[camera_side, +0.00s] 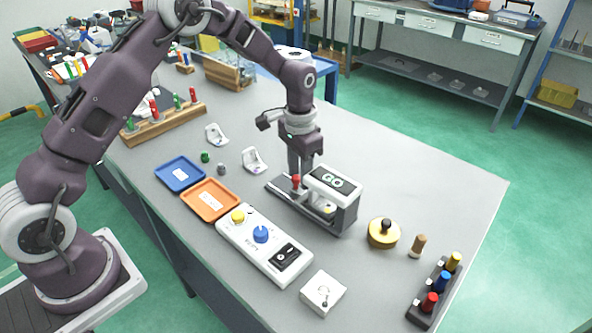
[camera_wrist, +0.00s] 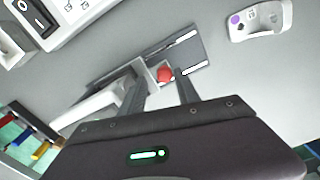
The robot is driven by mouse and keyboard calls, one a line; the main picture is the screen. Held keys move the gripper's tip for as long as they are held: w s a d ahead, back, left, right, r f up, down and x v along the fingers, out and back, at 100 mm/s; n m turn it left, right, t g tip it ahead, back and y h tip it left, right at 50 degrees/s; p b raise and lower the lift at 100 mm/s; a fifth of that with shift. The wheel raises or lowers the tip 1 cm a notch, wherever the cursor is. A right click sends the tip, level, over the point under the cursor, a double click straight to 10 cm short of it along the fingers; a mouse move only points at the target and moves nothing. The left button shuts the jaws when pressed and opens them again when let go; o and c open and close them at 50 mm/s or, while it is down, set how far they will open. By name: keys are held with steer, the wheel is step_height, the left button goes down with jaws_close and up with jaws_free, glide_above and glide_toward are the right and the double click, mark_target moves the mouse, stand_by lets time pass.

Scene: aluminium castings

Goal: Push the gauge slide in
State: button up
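The gauge (camera_side: 331,184) is a dark frame with a white block marked "GO" on top, standing mid-table. Its slide (camera_side: 283,189) is a dark plate sticking out on the left, with a red knob (camera_side: 296,181) standing on it. In the wrist view the red knob (camera_wrist: 165,74) shows between and just beyond the fingertips, with the slide plate (camera_wrist: 185,52) behind it. My gripper (camera_side: 300,172) points down close to the knob; its fingers (camera_wrist: 162,80) are apart, with gaps beside the knob. I cannot tell whether either finger touches it. The slide's inner end is hidden under the block.
A white control box (camera_side: 264,245) with a blue knob stands in front of the gauge. A brass knobbed disc (camera_side: 384,233) stands to its right. White brackets (camera_side: 254,160) lie behind left. Orange (camera_side: 210,201) and blue (camera_side: 180,174) trays lie left. The table's back right is clear.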

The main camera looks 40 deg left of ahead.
steer(key=shift+a, duration=0.2)
step_height(320, 180, up, 7)
steer(key=shift+r, duration=0.1)
stand_by(0.5)
steer(key=s+r+n+t, duration=0.1)
steer(key=s+r+t, duration=0.1)
steer(key=s+r, duration=1.15)
steer(key=s+t, duration=0.1)
steer(key=s, duration=0.5)
steer(key=s+r+n+t, duration=0.1)
steer(key=s, duration=0.5)
steer(key=s+d+r+n+t, duration=0.1)
steer(key=s, duration=0.5)
steer(key=shift+s+r+t, duration=0.2)
steer(key=shift+s+t, duration=0.1)
steer(key=shift+s, duration=0.05)
